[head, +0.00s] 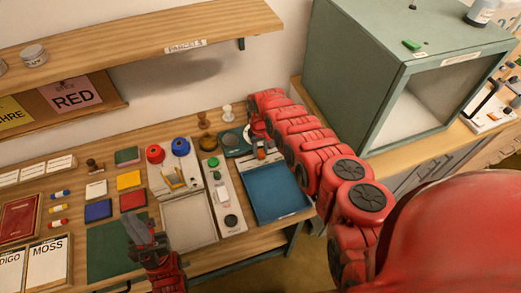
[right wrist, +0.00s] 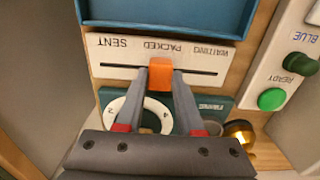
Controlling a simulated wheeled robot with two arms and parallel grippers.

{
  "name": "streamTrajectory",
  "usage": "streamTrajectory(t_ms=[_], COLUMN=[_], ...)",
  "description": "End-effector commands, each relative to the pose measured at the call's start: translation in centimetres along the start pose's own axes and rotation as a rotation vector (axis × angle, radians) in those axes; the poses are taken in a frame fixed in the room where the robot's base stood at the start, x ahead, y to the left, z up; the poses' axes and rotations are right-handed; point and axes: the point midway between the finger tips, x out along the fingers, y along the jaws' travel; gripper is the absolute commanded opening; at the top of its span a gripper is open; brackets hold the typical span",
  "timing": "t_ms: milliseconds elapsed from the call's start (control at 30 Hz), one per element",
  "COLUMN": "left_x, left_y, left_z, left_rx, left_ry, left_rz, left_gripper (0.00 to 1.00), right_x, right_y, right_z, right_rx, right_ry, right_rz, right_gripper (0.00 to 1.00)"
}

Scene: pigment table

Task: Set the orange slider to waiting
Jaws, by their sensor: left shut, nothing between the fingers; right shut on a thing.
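The orange slider (right wrist: 161,74) sits on a white strip (right wrist: 105,57) with a dark slot, its labels upside down in the right wrist view: SENT, PACKED and WAITING from left to right. The slider is at the PACKED label, with WAITING to its right in that view. My right gripper (right wrist: 161,82) is shut on the slider, one finger on each side. My left gripper (head: 139,229) is shut and empty at the table's front.
A teal panel with a white dial (right wrist: 119,112) and a brass knob (right wrist: 238,131) lie close to my right gripper. A blue tray (head: 275,190) is beside the strip. A panel with a green button (right wrist: 271,99) stands to the right. A green cabinet (head: 350,65) stands behind my right arm.

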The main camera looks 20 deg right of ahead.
Motion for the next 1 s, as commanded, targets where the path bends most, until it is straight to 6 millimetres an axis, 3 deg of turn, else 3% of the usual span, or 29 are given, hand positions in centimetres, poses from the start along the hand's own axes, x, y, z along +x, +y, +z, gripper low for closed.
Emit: streamTrajectory(t_ms=[767,867,1000], left_x=[0.0,0.1,0.1], left_y=[0.0,0.0,0.0], left_z=[0.0,0.0,0.0], left_rx=[0.0,0.0,0.0], left_ry=[0.0,0.0,0.0], left_rz=[0.0,0.0,0.0], left_gripper=[0.0,0.0,0.0], right_x=[0.0,0.0,0.0], right_y=[-0.1,-1.1,-4.0], right_z=[0.0,0.0,0.0], right_rx=[0.0,-0.004,-0.004], right_ry=[0.0,0.0,0.0], right_rz=[0.0,0.0,-0.001], right_gripper=[0.0,0.0,0.0])
